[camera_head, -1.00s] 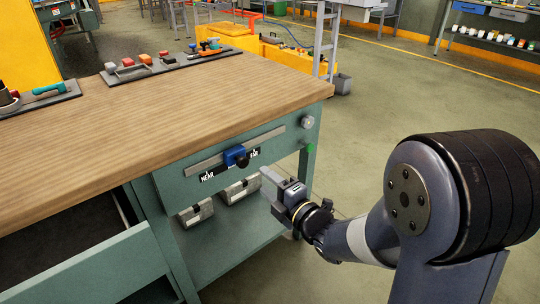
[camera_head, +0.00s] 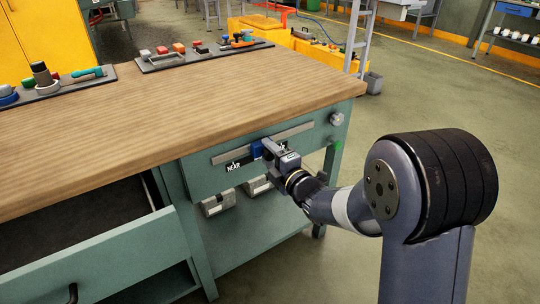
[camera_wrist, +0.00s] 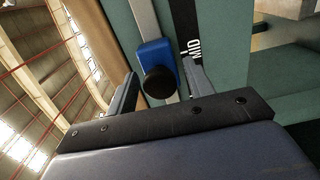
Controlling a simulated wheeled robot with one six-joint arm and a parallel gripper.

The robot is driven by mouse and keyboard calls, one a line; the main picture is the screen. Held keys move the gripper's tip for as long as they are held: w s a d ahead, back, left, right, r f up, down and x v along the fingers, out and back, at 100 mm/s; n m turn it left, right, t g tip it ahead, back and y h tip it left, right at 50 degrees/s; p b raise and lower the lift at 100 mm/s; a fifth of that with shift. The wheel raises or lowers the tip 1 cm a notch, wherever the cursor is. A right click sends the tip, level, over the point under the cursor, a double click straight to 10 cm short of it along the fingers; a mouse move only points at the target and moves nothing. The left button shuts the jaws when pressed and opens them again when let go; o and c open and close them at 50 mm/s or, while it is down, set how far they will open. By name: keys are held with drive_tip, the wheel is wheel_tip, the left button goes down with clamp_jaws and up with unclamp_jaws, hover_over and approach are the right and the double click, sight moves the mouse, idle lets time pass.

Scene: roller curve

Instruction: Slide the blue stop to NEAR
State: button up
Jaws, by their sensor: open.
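The blue stop (camera_head: 257,149) sits on a grey metal rail (camera_head: 228,156) on the front of the green workbench. Its NEAR label (camera_head: 233,166) is at the left; the other label is mostly hidden behind my gripper. In the wrist view the blue stop (camera_wrist: 155,60) has a round black knob (camera_wrist: 159,82) facing me, and a MID mark (camera_wrist: 193,47) shows beside it. My gripper (camera_head: 270,150) is at the stop, with its fingers (camera_wrist: 160,85) open on either side of the stop and knob. Whether either finger touches it is unclear.
The wooden bench top (camera_head: 190,110) is just above the rail. An open drawer (camera_head: 110,255) juts out at the lower left. Grey bins (camera_head: 218,203) hang below the rail. A round knob (camera_head: 337,119) and a green button (camera_head: 338,145) are to the right.

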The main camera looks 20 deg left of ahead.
drive_tip(key=shift+c, duration=0.4)
clamp_jaws()
drive_tip(key=s+a+b, duration=0.5)
drive_tip(key=s+b, duration=0.1)
drive_tip(key=shift+s+a, duration=0.2)
drive_tip(key=shift+o, duration=0.4)
unclamp_jaws()
drive_tip(key=shift+s+a, duration=0.1)
drive_tip(key=v, duration=1.1)
drive_tip(key=shift+p, duration=0.4)
